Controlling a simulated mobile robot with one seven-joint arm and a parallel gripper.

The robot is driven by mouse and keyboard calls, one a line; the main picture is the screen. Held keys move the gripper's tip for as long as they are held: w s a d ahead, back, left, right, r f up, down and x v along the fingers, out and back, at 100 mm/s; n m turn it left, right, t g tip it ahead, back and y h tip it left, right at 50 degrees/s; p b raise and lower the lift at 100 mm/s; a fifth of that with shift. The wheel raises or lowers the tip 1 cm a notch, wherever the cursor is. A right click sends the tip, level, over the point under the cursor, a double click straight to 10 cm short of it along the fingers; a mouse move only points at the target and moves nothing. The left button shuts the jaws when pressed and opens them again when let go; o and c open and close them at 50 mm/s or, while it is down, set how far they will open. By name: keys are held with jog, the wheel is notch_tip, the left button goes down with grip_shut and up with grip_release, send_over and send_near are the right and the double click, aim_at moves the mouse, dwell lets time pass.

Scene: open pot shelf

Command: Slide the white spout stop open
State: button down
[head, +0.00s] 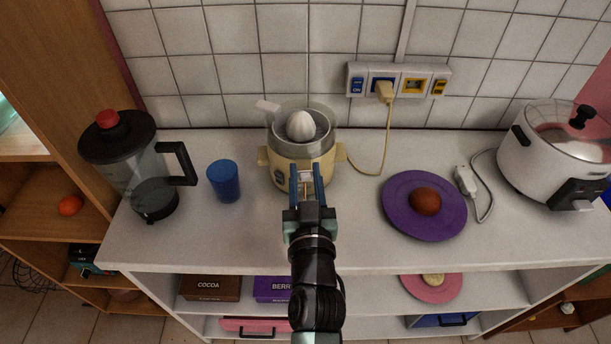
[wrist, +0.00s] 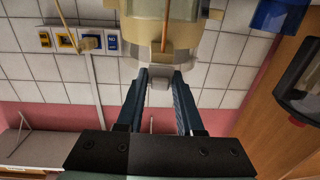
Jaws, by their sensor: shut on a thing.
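The cream citrus juicer (head: 292,163) stands on the white shelf top near the tiled wall, with a clear bowl and a white reamer on top. My gripper (head: 307,180) reaches its front from below in the head view. Its blue fingers are shut on the small white spout stop (head: 305,176). In the wrist view the stop (wrist: 160,82) shows as a pale block between the fingertips (wrist: 161,76), against the juicer body (wrist: 140,45). I cannot tell how far the stop is slid.
A blue cup (head: 224,181) and a lidded jug (head: 143,170) stand left of the juicer. A purple plate (head: 398,195) with a brown round thing (head: 425,201) and a white cooker (head: 541,158) stand right. A cord (head: 383,140) runs to the wall socket.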

jog(key=shift+r, duration=0.2)
jog(key=c, duration=0.7)
grip_release()
jog(key=shift+f, duration=0.1)
jog(key=shift+s+d+b, duration=0.15)
jog(key=shift+s+b, duration=0.35)
jog(key=shift+s, duration=1.65)
jog(key=shift+s+d+b, duration=0.15)
jog(key=shift+s+b, duration=0.4)
jog(key=shift+s, duration=1.6)
jog(key=shift+s+d+b, duration=0.15)
jog(key=shift+s+b, duration=0.35)
jog(key=shift+s, duration=1.65)
